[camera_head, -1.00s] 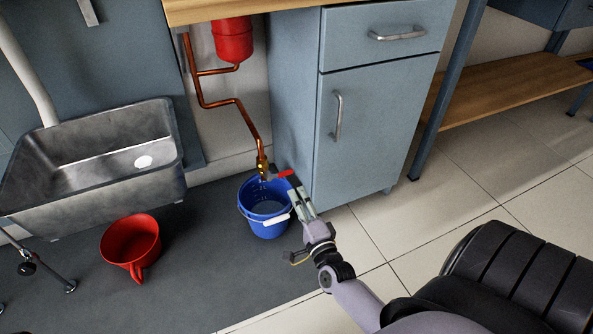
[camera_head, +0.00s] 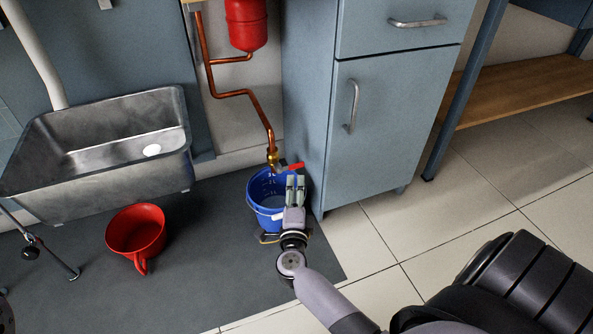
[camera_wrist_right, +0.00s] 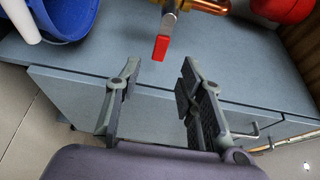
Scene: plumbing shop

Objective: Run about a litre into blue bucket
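The blue bucket (camera_head: 258,193) stands upright on the dark mat, below a brass tap (camera_head: 272,158) at the end of a copper pipe. Its pale handle hangs at the near side. I cannot tell whether water is in it or running. The tap's red lever (camera_head: 293,166) points right. My right gripper (camera_head: 296,178) is in front of the bucket's right side, just below the lever. In the wrist view the right gripper (camera_wrist_right: 160,70) is open and empty, with the red lever (camera_wrist_right: 161,47) just beyond the gap between its fingertips. My left gripper is not in view.
A blue-grey cabinet (camera_head: 390,130) stands close right of the bucket. A metal sink (camera_head: 100,150) is at left, with a red mug (camera_head: 136,232) on the mat (camera_head: 200,270) before it. A red vessel (camera_head: 246,25) hangs above the tap. Tiled floor at right is clear.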

